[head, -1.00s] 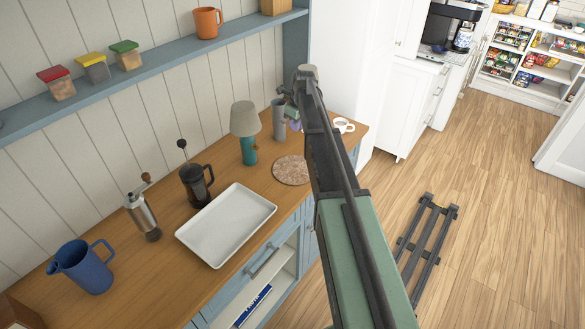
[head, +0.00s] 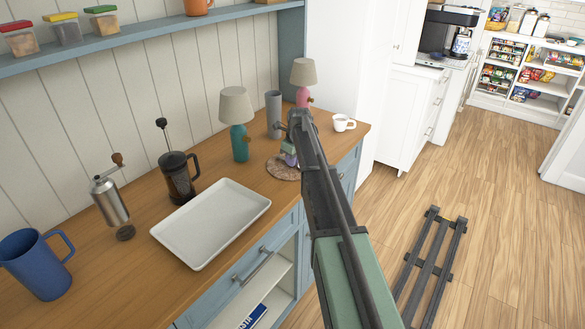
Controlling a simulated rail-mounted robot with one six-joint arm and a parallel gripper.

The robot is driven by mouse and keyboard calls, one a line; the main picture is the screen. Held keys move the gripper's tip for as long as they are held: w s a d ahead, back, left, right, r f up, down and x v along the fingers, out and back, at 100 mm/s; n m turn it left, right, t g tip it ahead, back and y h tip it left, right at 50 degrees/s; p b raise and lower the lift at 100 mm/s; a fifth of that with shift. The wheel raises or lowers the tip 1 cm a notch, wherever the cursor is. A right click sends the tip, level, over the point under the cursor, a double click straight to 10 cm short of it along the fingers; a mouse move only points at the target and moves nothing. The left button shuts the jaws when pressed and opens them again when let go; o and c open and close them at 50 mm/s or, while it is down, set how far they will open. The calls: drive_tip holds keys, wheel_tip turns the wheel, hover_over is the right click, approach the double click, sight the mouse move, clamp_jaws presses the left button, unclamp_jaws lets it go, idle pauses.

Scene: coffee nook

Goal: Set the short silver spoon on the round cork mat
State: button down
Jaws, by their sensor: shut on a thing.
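The round cork mat (head: 277,173) lies on the wooden counter, right of the white tray, partly hidden by my arm's end. My gripper (head: 288,160) is over the mat, in front of its right part. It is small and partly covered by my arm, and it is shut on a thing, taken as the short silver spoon. I cannot make out the spoon itself, nor whether it touches the mat.
A teal lamp (head: 238,135) and a grey cylinder (head: 274,115) stand behind the mat. A pink lamp (head: 303,75) and a white mug (head: 343,123) are farther right. The white tray (head: 210,222), French press (head: 180,180), grinder (head: 111,203) and blue pitcher (head: 38,264) are left.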

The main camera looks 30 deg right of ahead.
drive_tip(key=shift+r, duration=0.15)
drive_tip(key=shift+f, duration=0.25)
drive_tip(key=c, duration=1.2)
unclamp_jaws()
drive_tip(key=shift+r, duration=0.1)
wheel_tip(320, 180, up, 12)
drive_tip(key=s+r+p, duration=0.1)
drive_tip(key=s+p, duration=0.1)
drive_tip(key=p, duration=1)
drive_tip(key=s+a+n, duration=1.1)
drive_tip(key=s+n, duration=0.4)
drive_tip(key=s+a+f+n+g, duration=0.1)
drive_tip(key=s+a+n, duration=1.1)
drive_tip(key=s+n, duration=0.3)
drive_tip(key=shift+s+g+h, duration=0.3)
drive_tip(key=shift+s+h, duration=0.1)
drive_tip(key=shift+s, duration=0.3)
